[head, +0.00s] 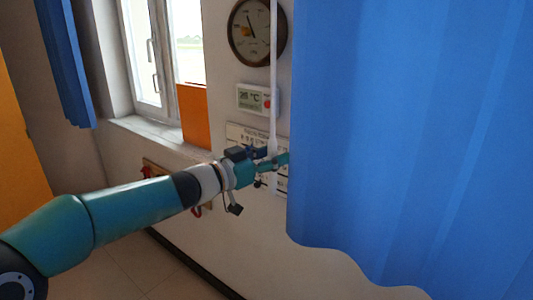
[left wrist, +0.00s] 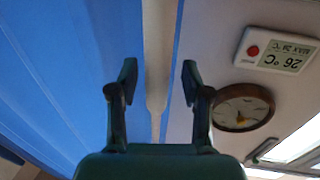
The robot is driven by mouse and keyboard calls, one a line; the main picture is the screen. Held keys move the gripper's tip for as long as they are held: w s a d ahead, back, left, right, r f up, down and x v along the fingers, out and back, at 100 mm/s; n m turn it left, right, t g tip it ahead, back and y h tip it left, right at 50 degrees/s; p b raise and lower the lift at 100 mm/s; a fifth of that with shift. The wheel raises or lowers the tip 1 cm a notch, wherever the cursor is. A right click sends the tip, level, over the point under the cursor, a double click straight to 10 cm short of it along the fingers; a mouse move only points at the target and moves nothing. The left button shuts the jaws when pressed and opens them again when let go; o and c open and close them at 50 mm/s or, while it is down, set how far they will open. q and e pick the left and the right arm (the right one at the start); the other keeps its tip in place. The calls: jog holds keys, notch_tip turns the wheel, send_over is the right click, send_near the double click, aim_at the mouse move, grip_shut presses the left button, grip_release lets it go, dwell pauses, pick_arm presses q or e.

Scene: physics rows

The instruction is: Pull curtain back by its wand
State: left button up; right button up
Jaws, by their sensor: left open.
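The blue curtain (head: 400,130) hangs over the right side of the head view and fills the left of the left wrist view (left wrist: 55,70). The white wand (head: 273,70) hangs straight down beside the curtain's left edge. My left gripper (head: 274,157) is at the lower part of the wand. In the left wrist view its two fingers (left wrist: 157,82) are apart, with the wand (left wrist: 158,45) between them and a gap on both sides. My right gripper does not show.
Behind the wand, the wall bears a round dial (head: 256,31), a digital thermometer (head: 257,99) and a printed sign (head: 240,133). A window (head: 150,55) with a sill (head: 150,135) is to the left. Another blue curtain (head: 66,65) hangs at the far left.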

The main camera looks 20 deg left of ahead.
pick_arm(q)
jog(key=shift+w+d, duration=0.2)
jog(key=shift+w, duration=0.05)
grip_shut()
